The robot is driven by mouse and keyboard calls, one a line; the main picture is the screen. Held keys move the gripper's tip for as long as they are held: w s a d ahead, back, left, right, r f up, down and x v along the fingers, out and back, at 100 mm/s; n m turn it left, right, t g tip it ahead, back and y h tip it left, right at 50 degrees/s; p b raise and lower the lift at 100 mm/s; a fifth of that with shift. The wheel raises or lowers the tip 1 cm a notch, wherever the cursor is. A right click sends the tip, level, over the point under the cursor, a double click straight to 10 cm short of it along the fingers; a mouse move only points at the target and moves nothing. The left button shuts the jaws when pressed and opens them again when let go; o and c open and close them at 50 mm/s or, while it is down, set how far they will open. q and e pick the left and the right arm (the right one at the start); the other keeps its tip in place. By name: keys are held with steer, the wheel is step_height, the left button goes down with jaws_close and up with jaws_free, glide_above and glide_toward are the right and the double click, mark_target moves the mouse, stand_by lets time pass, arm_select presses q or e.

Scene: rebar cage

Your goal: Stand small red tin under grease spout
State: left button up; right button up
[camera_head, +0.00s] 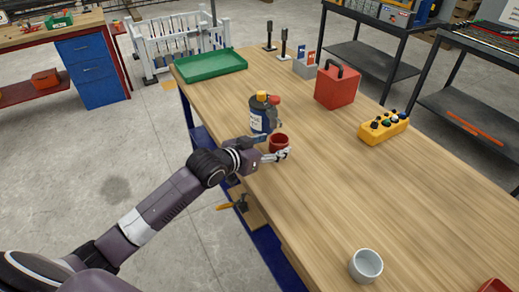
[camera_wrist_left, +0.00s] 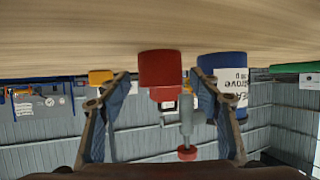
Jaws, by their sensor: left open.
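The small red tin (camera_head: 279,141) stands on the wooden table in front of the dark grease dispenser (camera_head: 262,116), which has a yellow cap and a red part on top. My left gripper (camera_head: 277,155) is open at the tin. In the left wrist view, which is upside down, the tin (camera_wrist_left: 160,70) lies between the two open fingers, with gaps on both sides. The blue labelled dispenser (camera_wrist_left: 232,72) is partly behind the right finger. A grey fitting with a red knob (camera_wrist_left: 187,152) shows near the tin's open end; I cannot tell whether the spout is directly over it. My right gripper is out of view.
A red toolbox (camera_head: 337,86) and yellow button box (camera_head: 383,127) stand farther right. A green tray (camera_head: 209,64) is at the far left end. A pale cup (camera_head: 365,265) stands near the front. The table's middle right is clear.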

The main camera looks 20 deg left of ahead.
arm_select(q)
steer(key=v, duration=0.8)
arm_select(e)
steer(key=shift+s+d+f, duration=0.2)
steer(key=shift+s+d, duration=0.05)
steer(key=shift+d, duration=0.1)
